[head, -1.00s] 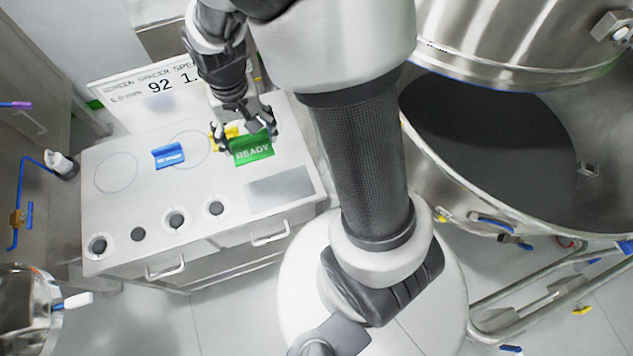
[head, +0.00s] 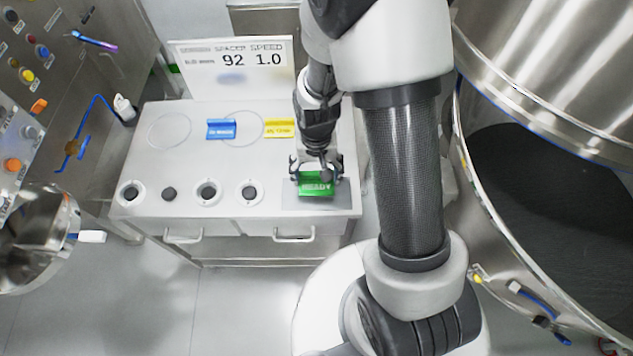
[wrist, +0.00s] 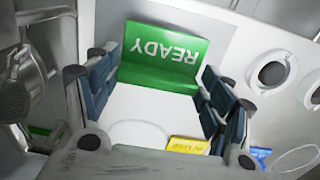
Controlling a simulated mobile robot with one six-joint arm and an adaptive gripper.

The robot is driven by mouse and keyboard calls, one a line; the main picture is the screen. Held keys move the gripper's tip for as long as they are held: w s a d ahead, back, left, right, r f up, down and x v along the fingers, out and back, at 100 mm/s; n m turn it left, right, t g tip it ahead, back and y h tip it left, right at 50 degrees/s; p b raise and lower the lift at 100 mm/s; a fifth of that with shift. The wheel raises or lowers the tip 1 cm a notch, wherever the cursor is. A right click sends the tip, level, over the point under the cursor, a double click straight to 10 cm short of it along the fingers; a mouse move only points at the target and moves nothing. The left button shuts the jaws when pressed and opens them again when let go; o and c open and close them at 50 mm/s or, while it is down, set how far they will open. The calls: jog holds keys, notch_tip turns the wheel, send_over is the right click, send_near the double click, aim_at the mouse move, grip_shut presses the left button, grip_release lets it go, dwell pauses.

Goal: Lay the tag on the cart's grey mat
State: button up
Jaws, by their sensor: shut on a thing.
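The green READY tag (head: 316,186) is a bent, tent-like piece with white letters. It also shows in the wrist view (wrist: 160,62), where the letters appear upside down. My gripper (head: 316,176) is shut on the tag, with a finger on each side of it in the wrist view (wrist: 158,82). The tag is over the grey mat (head: 316,205) at the cart top's front right. The mat shows around the tag in the wrist view (wrist: 219,30). I cannot tell whether the tag touches the mat.
A blue tag (head: 221,129) and a yellow tag (head: 279,128) stand farther back on the cart (head: 185,112). Several round holders (head: 207,191) line its front left. A sign (head: 232,65) rises at the back. A large steel vessel (head: 530,110) stands at right.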

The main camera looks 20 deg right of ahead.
jog(key=shift+f+b, duration=0.65)
jog(key=shift+f, duration=1.5)
jog(key=shift+f, duration=0.1)
jog(key=shift+f, duration=0.2)
jog(key=o, duration=0.9)
jog(key=shift+r, duration=0.1)
jog(key=shift+c, duration=0.2)
notch_tip(320, 180, up, 13)
jog(key=p, duration=0.3)
jog(key=shift+p, duration=0.3)
notch_tip(320, 180, up, 8)
jog(key=t, duration=0.1)
send_over(316, 179)
jog(key=s, duration=0.1)
jog(key=s+r+n+t, duration=0.3)
jog(key=s+r, duration=1.1)
jog(key=r, duration=0.1)
jog(key=shift+n+t, duration=0.3)
